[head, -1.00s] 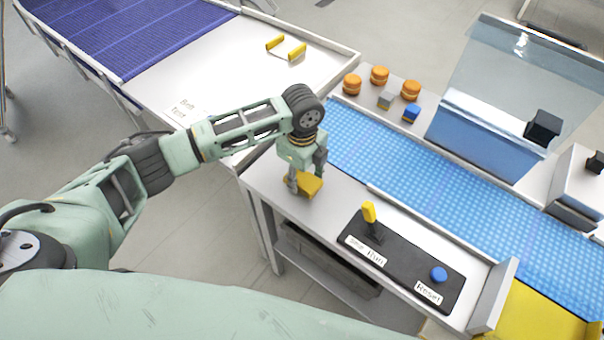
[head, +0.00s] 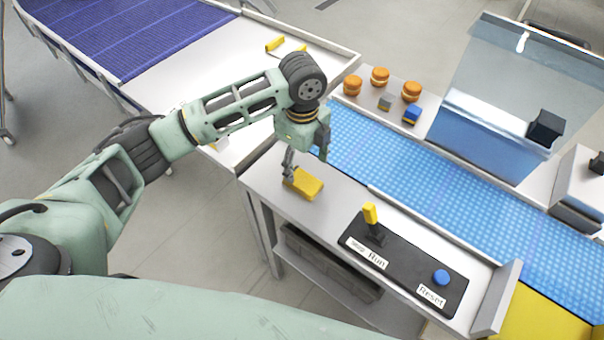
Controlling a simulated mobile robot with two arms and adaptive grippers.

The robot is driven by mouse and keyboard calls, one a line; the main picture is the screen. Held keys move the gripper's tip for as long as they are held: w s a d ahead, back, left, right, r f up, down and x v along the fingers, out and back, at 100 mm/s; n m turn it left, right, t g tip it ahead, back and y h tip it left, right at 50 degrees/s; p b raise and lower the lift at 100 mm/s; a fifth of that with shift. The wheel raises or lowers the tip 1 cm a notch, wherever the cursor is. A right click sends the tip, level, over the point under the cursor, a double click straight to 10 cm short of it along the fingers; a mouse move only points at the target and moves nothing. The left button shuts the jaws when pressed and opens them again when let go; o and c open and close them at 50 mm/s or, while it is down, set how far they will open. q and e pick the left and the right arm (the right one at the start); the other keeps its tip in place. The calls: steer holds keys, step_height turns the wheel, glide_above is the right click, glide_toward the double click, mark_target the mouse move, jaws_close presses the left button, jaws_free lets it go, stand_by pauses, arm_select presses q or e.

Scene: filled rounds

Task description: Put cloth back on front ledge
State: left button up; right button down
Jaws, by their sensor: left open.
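The yellow cloth (head: 306,185) lies folded on the bare left end of the front ledge (head: 336,197). My left gripper (head: 306,163) is open just above and behind the cloth, its fingers pointing down. One finger is close to the cloth's left edge; I cannot tell whether it touches. My right gripper does not show.
A black panel (head: 405,262) with a yellow lever (head: 371,215) and a blue button (head: 441,277) sits on the ledge. Behind runs a blue belt (head: 400,165). Orange rounds (head: 380,76) and small blocks (head: 412,115) stand beyond it, beside a clear guard (head: 500,90).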

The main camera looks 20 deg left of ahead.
mark_target(302, 179)
arm_select(q)
step_height(302, 179, up, 6)
steer(key=shift+f+b, duration=0.25)
steer(key=shift+b, duration=0.1)
stand_by(0.4)
